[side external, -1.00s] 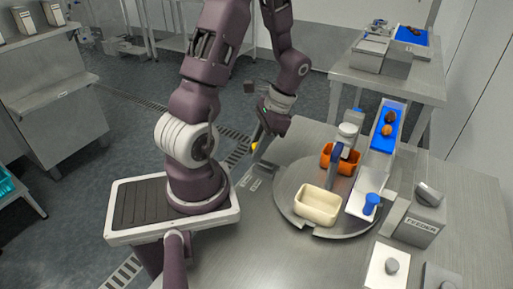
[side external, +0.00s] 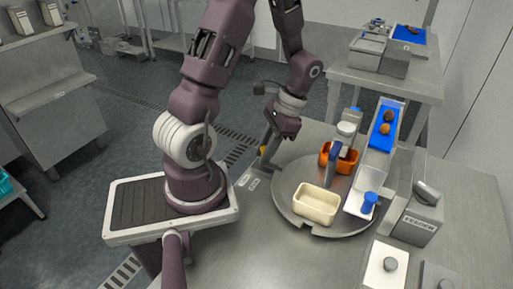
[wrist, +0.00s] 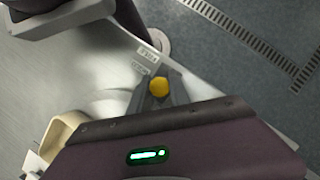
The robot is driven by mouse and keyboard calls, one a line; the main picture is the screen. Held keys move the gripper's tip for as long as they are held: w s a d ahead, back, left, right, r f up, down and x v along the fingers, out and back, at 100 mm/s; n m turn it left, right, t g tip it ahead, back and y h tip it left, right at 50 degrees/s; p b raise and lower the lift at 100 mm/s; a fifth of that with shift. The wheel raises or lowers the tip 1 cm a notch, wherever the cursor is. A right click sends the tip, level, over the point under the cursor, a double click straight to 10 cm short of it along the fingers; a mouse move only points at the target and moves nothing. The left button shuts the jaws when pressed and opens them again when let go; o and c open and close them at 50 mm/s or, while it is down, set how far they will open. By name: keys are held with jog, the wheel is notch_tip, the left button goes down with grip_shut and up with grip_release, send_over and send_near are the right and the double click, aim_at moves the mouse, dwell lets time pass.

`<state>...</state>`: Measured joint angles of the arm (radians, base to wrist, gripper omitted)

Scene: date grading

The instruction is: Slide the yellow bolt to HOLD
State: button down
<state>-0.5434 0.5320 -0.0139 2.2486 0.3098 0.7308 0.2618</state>
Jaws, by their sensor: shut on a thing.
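The yellow bolt (wrist: 159,87) shows in the wrist view as a round yellow knob between my two grey fingertips. In the side view only a small part of the bolt (side external: 262,151) shows beside my fingers, near the left edge of the steel table. My gripper (side external: 267,153) points down there and is shut on the knob. Two small label plates lie close to the knob in the wrist view, an outer label (wrist: 146,52) and an inner label (wrist: 140,68). Their lettering is too small to read surely. The bolt's track is mostly hidden by my fingers.
Right of my gripper is a round turntable (side external: 285,205) with a cream bin (side external: 318,205) and an orange bin (side external: 324,157). A blue belt (side external: 377,145) with dates and a feeder box (side external: 411,220) stand farther right.

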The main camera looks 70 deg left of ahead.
jog(key=shift+w+d, duration=0.15)
jog(key=shift+w, duration=0.1)
jog(key=c, duration=1.4)
grip_release()
jog(key=shift+o, duration=0.2)
jog(key=v, duration=0.7)
jog(key=shift+r, duration=0.1)
jog(key=s+d+r+t, duration=0.3)
jog(key=d+r+t, duration=0.2)
jog(key=d+r, duration=0.1)
jog(key=s+d+r+t, duration=0.3)
jog(key=d+r+t, duration=0.2)
jog(key=d+r, duration=0.2)
jog(key=shift+s+d+r, duration=0.35)
jog(key=shift+s+d, duration=0.05)
jog(key=shift+d, duration=0.85)
